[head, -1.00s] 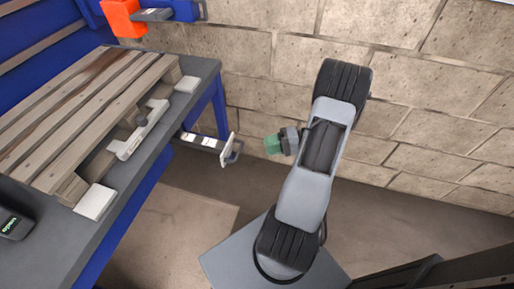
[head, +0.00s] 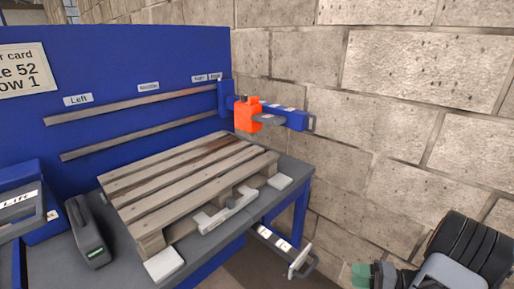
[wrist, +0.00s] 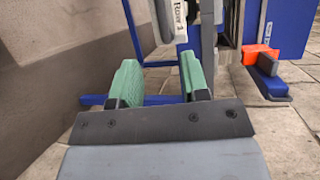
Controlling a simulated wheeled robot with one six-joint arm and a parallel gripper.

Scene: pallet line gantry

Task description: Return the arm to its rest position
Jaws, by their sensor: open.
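My arm shows at the lower right of the head view, mostly cut off by the frame edge. My gripper (wrist: 160,85) is in the wrist view with its two green fingers apart and nothing between them. In the head view only a green finger (head: 361,275) shows at the bottom edge. The gripper is in free air, to the right of the workbench (head: 300,172) and apart from it.
A wooden pallet (head: 190,185) lies on the bench. An orange block (head: 247,115) sits on a blue arm (head: 290,117) sticking out from the back panel. A lower handled bar (head: 275,240) juts from the bench front. A stone wall (head: 400,90) stands behind.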

